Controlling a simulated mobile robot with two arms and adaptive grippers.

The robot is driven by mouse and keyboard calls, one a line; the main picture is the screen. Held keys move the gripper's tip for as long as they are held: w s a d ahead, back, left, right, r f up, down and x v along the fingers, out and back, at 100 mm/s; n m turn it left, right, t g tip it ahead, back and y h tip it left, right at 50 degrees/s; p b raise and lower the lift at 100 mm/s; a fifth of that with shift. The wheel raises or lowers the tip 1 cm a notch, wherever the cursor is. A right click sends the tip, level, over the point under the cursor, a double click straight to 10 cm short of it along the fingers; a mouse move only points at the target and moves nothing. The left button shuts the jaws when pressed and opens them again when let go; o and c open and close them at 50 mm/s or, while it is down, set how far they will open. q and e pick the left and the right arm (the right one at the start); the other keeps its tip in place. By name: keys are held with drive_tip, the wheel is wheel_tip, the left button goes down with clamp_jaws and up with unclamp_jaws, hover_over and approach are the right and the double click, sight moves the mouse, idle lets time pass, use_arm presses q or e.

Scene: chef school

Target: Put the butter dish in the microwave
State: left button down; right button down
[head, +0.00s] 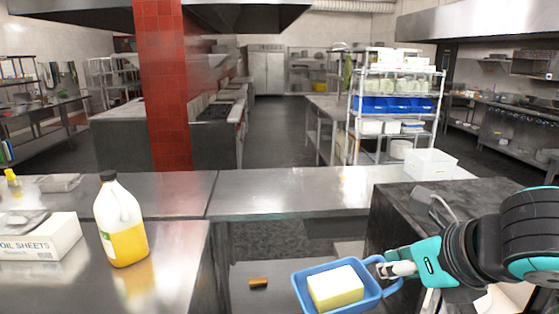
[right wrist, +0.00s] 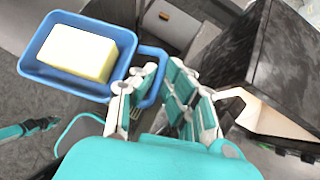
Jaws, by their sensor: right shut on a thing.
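The butter dish (head: 298,282) is a blue tray with a loop handle, holding a pale yellow block of butter (head: 335,287). My right gripper (head: 388,269) is shut on its handle and holds it in the air at the lower middle of the head view. The dish (right wrist: 38,70) also shows at upper left in the right wrist view, with the handle between the fingers (right wrist: 150,97). A dark box (right wrist: 262,52), seemingly the microwave, stands right of the gripper with a pale open interior (right wrist: 270,118). In the head view my right arm partly hides this box (head: 400,225).
A steel counter (head: 290,190) runs across behind the dish. A yellow-filled jug (head: 122,225) and a white carton (head: 45,240) stand on the left counter. A white box (head: 430,163) is behind the dark box. A small brown item (head: 258,283) lies below, left of the dish.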

drive_tip(key=w+d+f+m+h, duration=0.2)
drive_tip(key=w+f+m+h, duration=0.1)
drive_tip(key=w+f, duration=0.4)
drive_tip(key=shift+w+f+m+t, duration=0.15)
drive_tip(key=shift+w+m+t, duration=0.15)
drive_tip(key=shift+m, duration=0.2)
